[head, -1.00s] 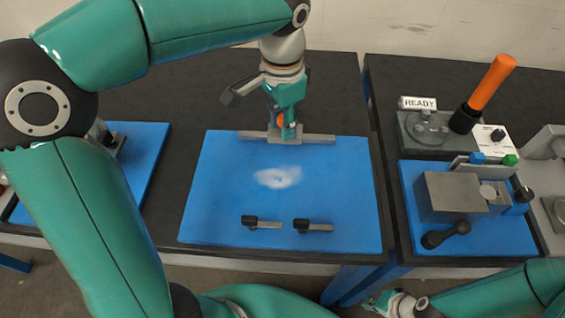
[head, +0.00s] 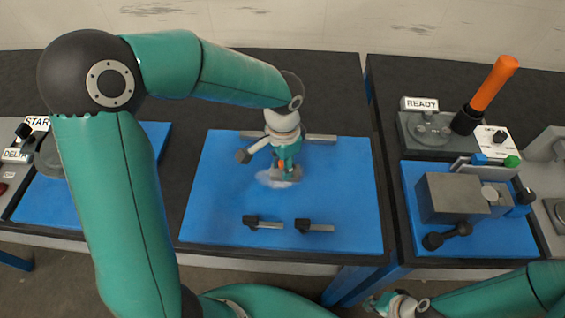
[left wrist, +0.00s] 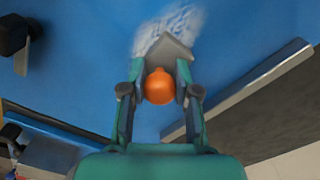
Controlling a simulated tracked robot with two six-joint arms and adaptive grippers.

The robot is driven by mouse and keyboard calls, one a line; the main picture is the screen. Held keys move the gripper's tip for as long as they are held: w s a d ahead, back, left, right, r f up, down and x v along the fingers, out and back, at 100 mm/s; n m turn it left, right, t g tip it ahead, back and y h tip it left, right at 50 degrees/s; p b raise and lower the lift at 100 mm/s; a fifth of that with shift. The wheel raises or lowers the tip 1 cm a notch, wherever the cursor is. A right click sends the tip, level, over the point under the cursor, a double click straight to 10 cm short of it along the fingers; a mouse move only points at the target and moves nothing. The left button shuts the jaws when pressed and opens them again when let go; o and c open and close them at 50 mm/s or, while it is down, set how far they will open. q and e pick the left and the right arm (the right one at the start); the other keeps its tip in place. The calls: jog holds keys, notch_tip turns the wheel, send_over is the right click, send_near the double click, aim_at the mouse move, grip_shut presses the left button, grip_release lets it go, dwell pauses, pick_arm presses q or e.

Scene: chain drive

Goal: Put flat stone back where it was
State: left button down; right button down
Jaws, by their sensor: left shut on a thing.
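The flat stone is a grey flat block (left wrist: 172,48) with an orange knob (left wrist: 160,86) on top. My left gripper (head: 284,170) is shut on this knob, one finger on each side in the left wrist view. The stone is at a smeared white patch (head: 272,181) on the blue mat (head: 210,200). I cannot tell whether it touches the mat. A grey rail (head: 321,138) lies along the mat's back edge, its middle hidden by my left gripper. My right gripper (head: 385,304) is at the bottom edge, partly cut off; its jaws are unclear.
Two black-handled clamps (head: 262,222) (head: 314,226) lie near the mat's front edge. On the right table stand a READY station (head: 425,125), an orange lever (head: 493,82) and a grey block fixture (head: 455,198). The mat's left and right sides are clear.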

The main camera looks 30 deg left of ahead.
pick_arm(q)
jog(key=shift+f, duration=0.1)
jog(key=c, duration=0.9)
grip_release()
jog(key=shift+o, duration=0.2)
notch_tip(320, 180, up, 12)
jog(key=shift+r, duration=0.2)
